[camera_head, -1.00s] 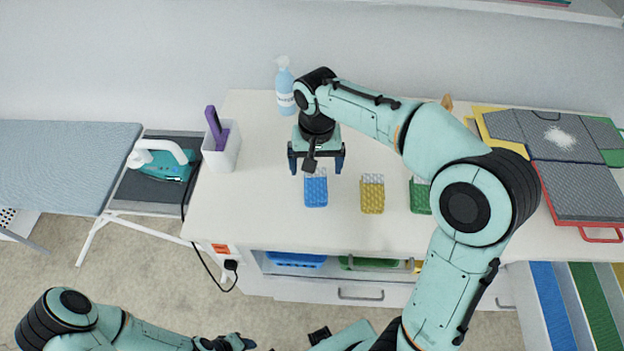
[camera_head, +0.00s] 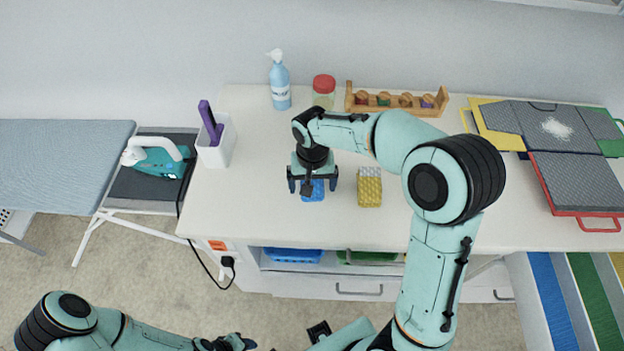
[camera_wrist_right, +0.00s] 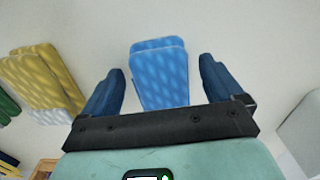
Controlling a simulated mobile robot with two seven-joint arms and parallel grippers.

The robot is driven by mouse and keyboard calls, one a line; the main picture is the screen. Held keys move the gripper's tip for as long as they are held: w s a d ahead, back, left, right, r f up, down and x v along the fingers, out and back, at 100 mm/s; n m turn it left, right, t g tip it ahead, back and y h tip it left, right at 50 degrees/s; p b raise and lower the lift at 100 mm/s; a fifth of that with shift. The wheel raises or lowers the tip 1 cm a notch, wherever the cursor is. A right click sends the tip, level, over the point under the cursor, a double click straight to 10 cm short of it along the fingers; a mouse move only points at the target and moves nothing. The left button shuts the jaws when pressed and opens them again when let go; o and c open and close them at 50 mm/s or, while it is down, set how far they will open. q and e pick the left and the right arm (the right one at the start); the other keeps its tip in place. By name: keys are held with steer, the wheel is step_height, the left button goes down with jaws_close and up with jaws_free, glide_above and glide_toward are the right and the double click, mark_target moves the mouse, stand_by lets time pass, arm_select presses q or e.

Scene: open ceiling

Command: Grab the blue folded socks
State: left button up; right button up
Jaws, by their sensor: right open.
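The blue folded socks (camera_head: 313,193) lie on the white table, partly hidden under my right gripper (camera_head: 312,187) in the head view. In the right wrist view the blue folded socks (camera_wrist_right: 160,75) lie between the two spread fingers of the right gripper (camera_wrist_right: 158,85), with a gap on each side. The right gripper is open and holds nothing. My left gripper (camera_head: 232,343) is low at the bottom edge of the head view, away from the table; its jaws are too small and dark to read.
Yellow folded socks (camera_head: 369,188) lie just right of the blue ones. A white holder (camera_head: 216,147) stands left, a spray bottle (camera_head: 280,85), jar (camera_head: 323,93) and wooden rack (camera_head: 395,103) at the back.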

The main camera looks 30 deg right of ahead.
steer(key=c, duration=1)
steer(key=shift+r, duration=0.1)
steer(key=shift+c, duration=0.2)
